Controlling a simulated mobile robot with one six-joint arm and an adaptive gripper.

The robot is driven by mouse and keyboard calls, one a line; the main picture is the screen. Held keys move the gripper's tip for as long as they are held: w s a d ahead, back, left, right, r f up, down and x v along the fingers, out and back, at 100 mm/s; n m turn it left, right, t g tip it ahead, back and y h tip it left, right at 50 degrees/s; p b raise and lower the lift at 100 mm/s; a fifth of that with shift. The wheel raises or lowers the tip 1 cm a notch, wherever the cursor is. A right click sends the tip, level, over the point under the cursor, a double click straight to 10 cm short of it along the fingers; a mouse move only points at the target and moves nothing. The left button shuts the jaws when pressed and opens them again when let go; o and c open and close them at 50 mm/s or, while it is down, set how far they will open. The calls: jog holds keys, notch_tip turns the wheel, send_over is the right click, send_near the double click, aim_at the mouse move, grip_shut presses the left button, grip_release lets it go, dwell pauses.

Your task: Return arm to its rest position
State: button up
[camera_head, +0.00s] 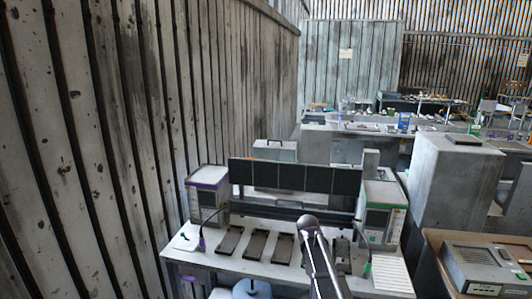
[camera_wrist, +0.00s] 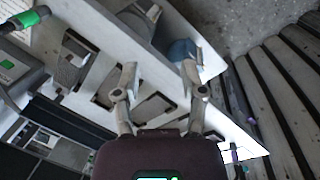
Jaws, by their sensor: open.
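My gripper (camera_wrist: 159,67) shows in the wrist view with its two fingers spread apart and nothing held between them. It hangs over the white workbench, which fills much of the wrist view behind the fingers. In the head view my arm (camera_head: 318,260) rises at the bottom centre, in front of the workbench (camera_head: 240,262). The fingers cannot be made out there. How far the fingertips are from the bench top cannot be told.
Several dark flat plates (camera_head: 257,246) lie on the bench. Instrument boxes stand at its left (camera_head: 207,193) and right (camera_head: 380,210), with a dark panel (camera_head: 295,177) behind. A wooden wall (camera_head: 100,150) is close on the left. A grey cabinet (camera_head: 452,185) stands right.

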jog(key=s+f+m+y+b, duration=0.1)
jog(key=s+f+m+b, duration=0.1)
jog(key=s, duration=0.9)
jog(key=s+f+m+y+b, duration=0.1)
jog(key=s+f+m+b, duration=0.1)
jog(key=s, duration=0.8)
jog(key=shift+s+d+f+m, duration=0.15)
jog(key=shift+s+f+m, duration=0.3)
jog(key=shift+m, duration=0.55)
